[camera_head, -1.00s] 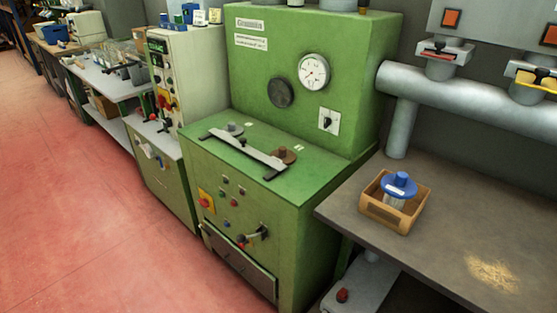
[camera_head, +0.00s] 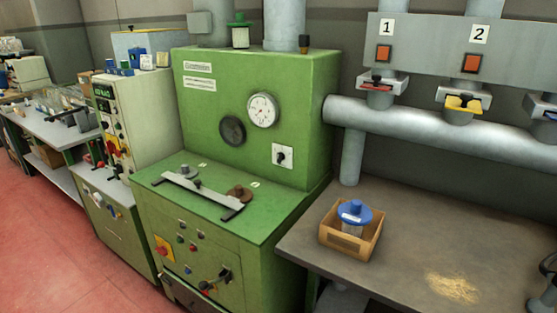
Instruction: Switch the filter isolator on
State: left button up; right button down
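No label that reads "filter isolator" is legible, so I cannot tell which switch it is. A white plate with a dark rotary knob (camera_head: 283,156) is on the upright front of the green machine (camera_head: 310,140), below and right of the round gauge. A red knob on a yellow plate (camera_head: 163,248) is on the machine's lower front, left of several small buttons. Another red and yellow switch (camera_head: 115,148) is on the pale control cabinet (camera_head: 150,110) to the left. The setting of these switches is too small to read. Neither of my grippers is in view.
A workbench (camera_head: 400,225) at the right holds a wooden box (camera_head: 345,243) with a blue-topped jar (camera_head: 354,212). Above it runs a grey duct (camera_head: 425,120) with red and yellow slide handles under panels 1 and 2. Open red floor (camera_head: 45,245) lies at the left.

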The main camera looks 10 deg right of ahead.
aim_at(162, 249)
jog(key=i+j+z, duration=0.2)
jog(key=i+j, duration=0.2)
jog(key=j, duration=0.2)
jog(key=i+j+z, duration=0.1)
jog(key=j, duration=0.25)
jog(key=i+j+z, duration=0.1)
jog(key=i+j, duration=0.3)
jog(key=j, duration=0.25)
jog(key=i+j+z, duration=0.15)
jog(key=j, duration=0.2)
